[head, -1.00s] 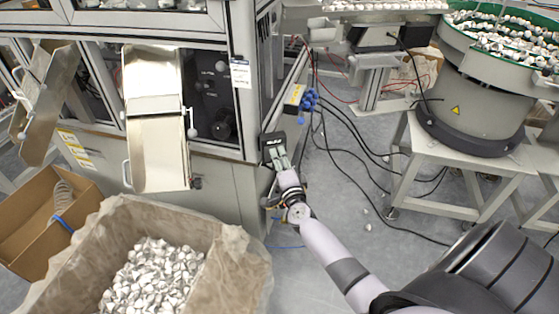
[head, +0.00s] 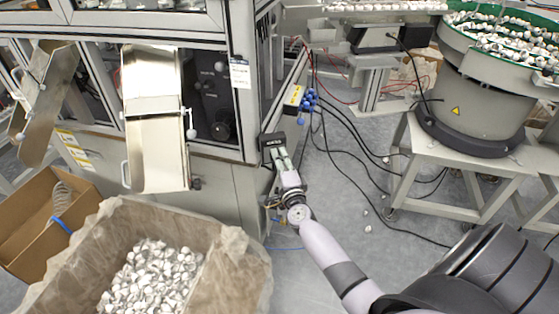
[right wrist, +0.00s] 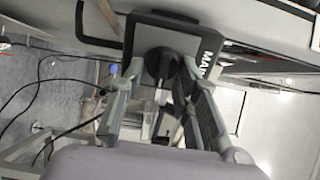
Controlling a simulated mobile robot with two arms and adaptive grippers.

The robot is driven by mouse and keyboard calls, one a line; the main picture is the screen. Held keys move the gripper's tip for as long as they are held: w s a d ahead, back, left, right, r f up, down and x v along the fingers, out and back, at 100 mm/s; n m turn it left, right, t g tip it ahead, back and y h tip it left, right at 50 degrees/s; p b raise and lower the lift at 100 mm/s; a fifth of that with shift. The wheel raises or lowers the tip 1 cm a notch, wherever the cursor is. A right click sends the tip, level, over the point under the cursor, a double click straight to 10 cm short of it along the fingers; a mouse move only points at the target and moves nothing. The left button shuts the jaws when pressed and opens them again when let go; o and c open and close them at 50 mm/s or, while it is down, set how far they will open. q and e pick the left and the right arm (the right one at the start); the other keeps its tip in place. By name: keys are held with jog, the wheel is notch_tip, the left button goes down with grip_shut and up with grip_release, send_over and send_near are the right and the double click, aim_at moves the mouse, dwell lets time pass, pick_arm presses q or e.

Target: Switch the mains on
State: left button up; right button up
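The mains switch is a dark box with pale lettering (head: 272,140) on the side of the machine cabinet, near its corner. In the right wrist view its dark rotary knob (right wrist: 160,66) sits on a grey plate, with part of the lettering to its right. My right gripper (head: 281,156) is just in front of the switch. Whether a fingertip touches the box is unclear. My left gripper is not in view.
A black bar frame (right wrist: 105,43) juts out beside the switch. Blue connectors and cables (head: 308,100) hang to the right of the cabinet. A lined box of caps (head: 210,235) stands front left, and a bowl feeder (head: 470,105) stands right on a table.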

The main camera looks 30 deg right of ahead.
jog(key=o, duration=0.3)
jog(key=v, duration=1.2)
dwell(0.3)
